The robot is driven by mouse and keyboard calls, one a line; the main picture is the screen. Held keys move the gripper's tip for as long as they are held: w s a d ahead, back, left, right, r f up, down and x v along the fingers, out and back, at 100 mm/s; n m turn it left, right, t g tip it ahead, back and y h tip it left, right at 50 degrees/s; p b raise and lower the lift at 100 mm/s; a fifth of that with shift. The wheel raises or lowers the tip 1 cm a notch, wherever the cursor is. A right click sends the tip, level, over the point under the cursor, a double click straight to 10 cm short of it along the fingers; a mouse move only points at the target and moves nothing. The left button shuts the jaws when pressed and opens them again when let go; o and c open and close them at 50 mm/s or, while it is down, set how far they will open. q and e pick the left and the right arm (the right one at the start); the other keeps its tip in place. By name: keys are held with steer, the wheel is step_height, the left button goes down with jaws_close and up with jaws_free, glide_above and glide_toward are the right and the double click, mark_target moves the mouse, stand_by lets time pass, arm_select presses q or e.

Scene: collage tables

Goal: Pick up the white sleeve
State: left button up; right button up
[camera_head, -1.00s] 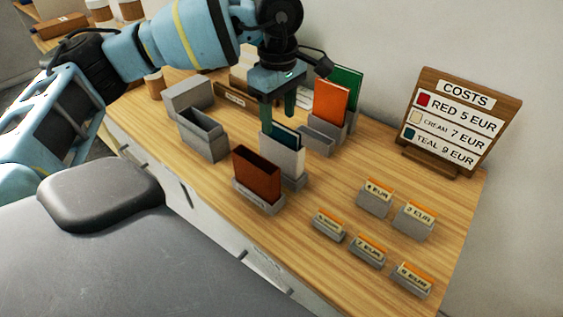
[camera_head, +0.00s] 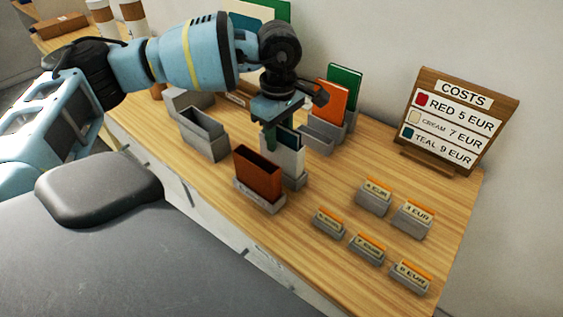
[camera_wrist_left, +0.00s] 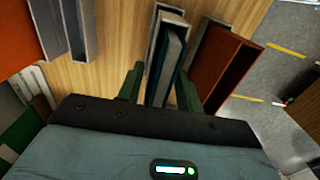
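The white sleeve (camera_head: 289,158) stands upright in a grey holder (camera_head: 294,180) on the wooden table, with a teal piece (camera_head: 289,139) showing in its open top. My left gripper (camera_head: 271,137) points down at the sleeve's top and partly hides it. In the left wrist view the green fingers (camera_wrist_left: 159,86) are spread apart, with the white sleeve (camera_wrist_left: 164,22) and its teal insert in line with the gap between them. I cannot tell whether a finger touches the sleeve. My right gripper is not in view.
A red-brown sleeve (camera_head: 257,174) stands close in front of it. An empty grey box (camera_head: 204,135) is to the left; orange (camera_head: 331,103) and green (camera_head: 345,82) pieces stand behind. Price tags in small holders (camera_head: 368,249) and a costs sign (camera_head: 446,120) are at right.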

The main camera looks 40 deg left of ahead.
arm_select(q)
jaws_close()
steer(key=shift+r, duration=0.2)
step_height(320, 180, up, 10)
steer(key=shift+f, duration=0.1)
stand_by(0.3)
